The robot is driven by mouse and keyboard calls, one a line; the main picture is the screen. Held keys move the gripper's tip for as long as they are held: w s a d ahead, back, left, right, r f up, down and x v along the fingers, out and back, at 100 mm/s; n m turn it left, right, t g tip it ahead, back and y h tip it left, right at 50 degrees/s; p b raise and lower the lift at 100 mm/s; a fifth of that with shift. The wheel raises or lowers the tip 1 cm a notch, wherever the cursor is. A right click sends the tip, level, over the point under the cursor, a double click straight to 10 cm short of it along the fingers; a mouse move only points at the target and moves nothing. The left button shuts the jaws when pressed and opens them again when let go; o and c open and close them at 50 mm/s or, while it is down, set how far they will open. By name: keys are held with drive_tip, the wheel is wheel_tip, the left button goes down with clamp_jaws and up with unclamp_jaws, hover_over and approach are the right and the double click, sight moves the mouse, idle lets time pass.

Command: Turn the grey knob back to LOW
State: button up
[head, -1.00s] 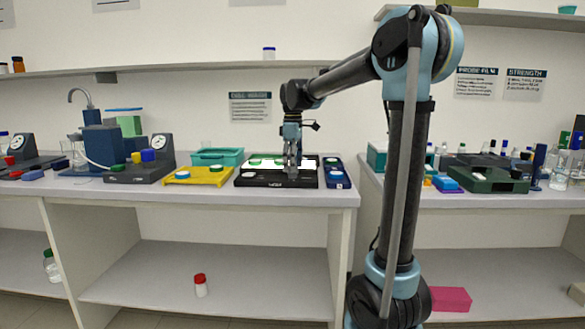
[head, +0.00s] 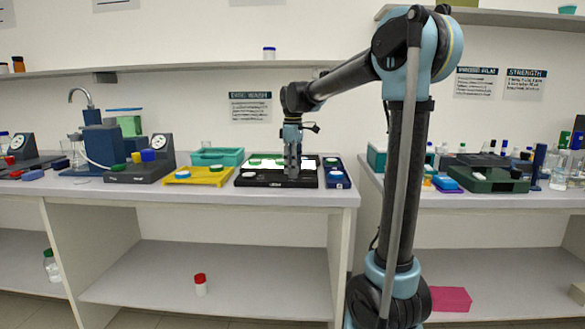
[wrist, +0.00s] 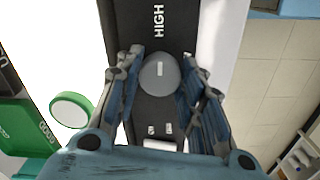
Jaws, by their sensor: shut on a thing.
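The grey knob (wrist: 160,73) is round and sits on the black front strip of a lit panel device (head: 248,183). A short white mark on the knob lies near its middle and runs lengthwise toward the word HIGH (wrist: 158,20). Small white marks (wrist: 160,129) show on the strip on the other side of the knob; I cannot read them. My gripper (wrist: 162,62) has one finger on each side of the knob and is shut on it. In the head view my gripper (head: 292,170) is over the device's front strip and hides the knob.
A teal bin (head: 218,156) is behind.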

drive_tip(key=m, duration=0.4)
drive_tip(key=shift+w, duration=0.1)
drive_tip(key=m, duration=0.4)
drive_tip(key=shift+m, duration=0.4)
drive_tip(key=m, duration=0.8)
drive_tip(key=shift+m, duration=0.6)
drive_tip(key=o, duration=1.1)
drive_tip(key=shift+c, duration=0.2)
